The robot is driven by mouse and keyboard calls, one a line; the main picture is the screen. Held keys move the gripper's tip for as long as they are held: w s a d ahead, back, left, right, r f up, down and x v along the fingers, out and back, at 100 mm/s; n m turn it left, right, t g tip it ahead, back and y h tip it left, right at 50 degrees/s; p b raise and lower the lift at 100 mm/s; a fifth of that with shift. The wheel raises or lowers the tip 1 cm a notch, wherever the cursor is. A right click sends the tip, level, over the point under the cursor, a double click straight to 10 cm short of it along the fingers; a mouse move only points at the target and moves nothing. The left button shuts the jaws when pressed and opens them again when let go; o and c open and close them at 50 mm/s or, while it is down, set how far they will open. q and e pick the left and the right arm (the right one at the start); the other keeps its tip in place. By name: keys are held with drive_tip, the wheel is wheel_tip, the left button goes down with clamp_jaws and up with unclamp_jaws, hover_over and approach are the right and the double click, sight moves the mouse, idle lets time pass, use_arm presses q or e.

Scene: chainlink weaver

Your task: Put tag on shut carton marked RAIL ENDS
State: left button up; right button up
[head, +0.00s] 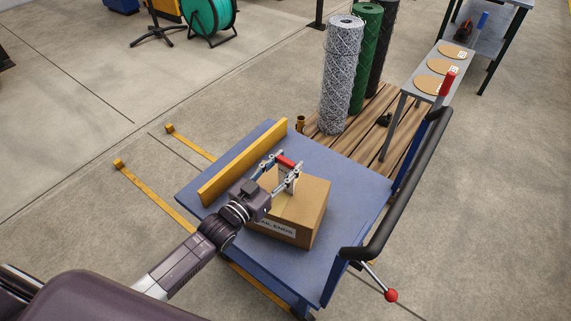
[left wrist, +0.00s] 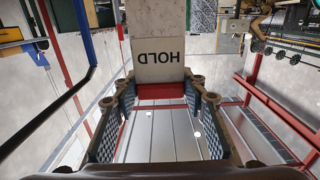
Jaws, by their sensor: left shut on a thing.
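The brown carton (head: 310,202) stands shut on a blue cart table. Its front label (head: 275,227) reads "AIL ENDS", the first letter hidden by my arm. My left gripper (head: 285,165) is above the carton's top and shut on a tag with a red upper part (head: 286,160) and a white face below. In the left wrist view, the gripper (left wrist: 160,100) holds the red part (left wrist: 160,90), and the white face (left wrist: 157,62) reads "HOLD", upside down. I cannot tell whether the tag touches the carton. My right gripper is not in view.
The blue cart table (head: 345,255) has a yellow bar (head: 243,160) behind the carton and a black push handle (head: 405,190) at right. A red-knobbed lever (head: 391,295) sticks out below. Mesh rolls (head: 340,75) stand on a wooden pallet (head: 367,125) behind. Clear tabletop lies right of the carton.

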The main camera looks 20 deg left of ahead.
use_arm(q)
drive_tip(key=o, duration=1.1)
drive_tip(key=shift+c, duration=0.2)
drive_tip(key=shift+s+r, duration=0.1)
drive_tip(key=shift+s+a, duration=0.2)
drive_tip(key=shift+s, duration=0.15)
drive_tip(key=v, duration=1.1)
drive_tip(key=shift+b, duration=0.4)
